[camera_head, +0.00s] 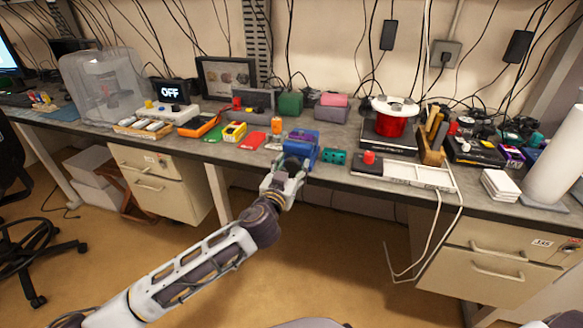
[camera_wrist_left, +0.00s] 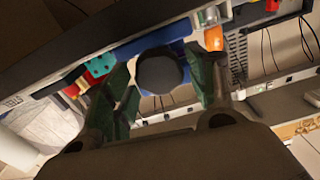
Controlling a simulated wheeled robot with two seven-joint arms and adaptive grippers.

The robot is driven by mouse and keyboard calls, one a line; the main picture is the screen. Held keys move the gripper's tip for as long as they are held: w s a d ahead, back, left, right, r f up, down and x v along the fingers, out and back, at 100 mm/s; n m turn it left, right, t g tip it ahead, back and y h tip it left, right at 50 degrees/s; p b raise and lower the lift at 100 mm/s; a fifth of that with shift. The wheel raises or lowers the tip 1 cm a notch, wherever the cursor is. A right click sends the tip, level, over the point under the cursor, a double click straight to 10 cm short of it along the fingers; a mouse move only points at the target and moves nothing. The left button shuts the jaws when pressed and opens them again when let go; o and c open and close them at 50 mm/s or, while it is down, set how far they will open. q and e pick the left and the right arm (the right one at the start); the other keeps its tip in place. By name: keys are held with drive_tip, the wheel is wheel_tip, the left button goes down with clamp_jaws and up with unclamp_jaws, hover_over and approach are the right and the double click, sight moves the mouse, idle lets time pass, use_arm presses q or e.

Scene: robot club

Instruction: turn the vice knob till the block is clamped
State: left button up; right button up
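The blue vice (camera_head: 301,153) stands at the front edge of the workbench, with a purple block (camera_head: 301,136) at its top. Whether the jaws touch the block cannot be made out. In the left wrist view, the round dark vice knob (camera_wrist_left: 159,72) faces the camera in front of the blue vice body (camera_wrist_left: 135,47). My left gripper (camera_head: 284,178) is at the front of the vice. In the left wrist view its two green-padded fingers (camera_wrist_left: 160,78) stand on either side of the knob. Whether they press on it cannot be told. My right gripper is not in view.
A teal block (camera_head: 334,157) lies just right of the vice. A red part (camera_head: 253,140) and an orange item (camera_head: 277,125) lie to its left. The workbench (camera_head: 345,180) is crowded behind. The floor (camera_head: 330,260) before the bench is open between the drawer units.

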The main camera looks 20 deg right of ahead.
use_arm(q)
drive_tip(key=c, duration=0.6)
drive_tip(key=shift+c, duration=0.2)
